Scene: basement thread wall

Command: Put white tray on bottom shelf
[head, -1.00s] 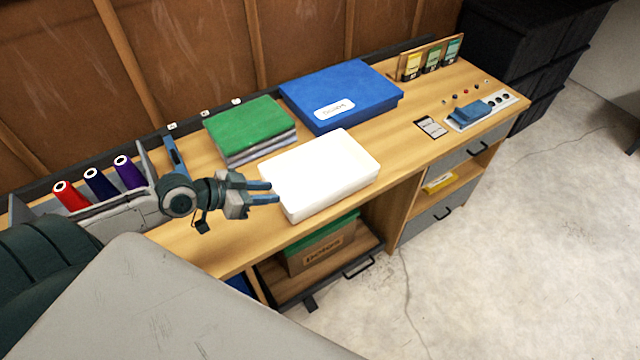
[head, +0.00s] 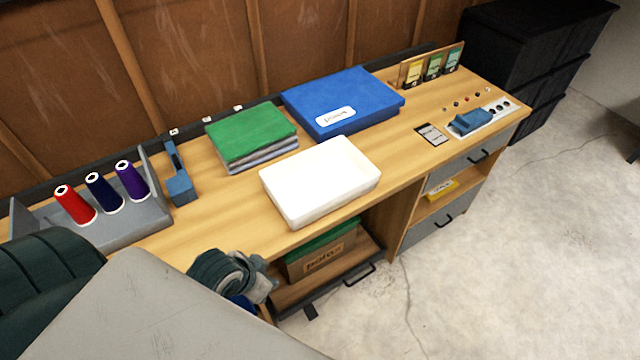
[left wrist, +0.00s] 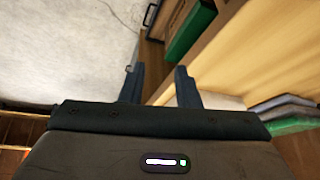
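The white tray (head: 318,182) lies flat on the wooden bench top, near its front edge, and looks empty. Part of it shows pale in the left wrist view (left wrist: 222,101), beyond the fingers. Under the bench is a low shelf (head: 290,290) with a dark front and handle; a cardboard box with green on top (head: 322,258) stands on it. My left arm's wrist is low at the bench's front edge in the head view, its fingertips hidden there. In the left wrist view my left gripper (left wrist: 160,85) has its fingers apart, with nothing between them. My right gripper is not seen.
Behind the tray are a stack of folded cloths with green on top (head: 250,135) and a blue box (head: 345,100). A grey holder with thread spools (head: 135,225) stands left. Drawers (head: 435,222) are at right. The floor (head: 500,260) in front is clear.

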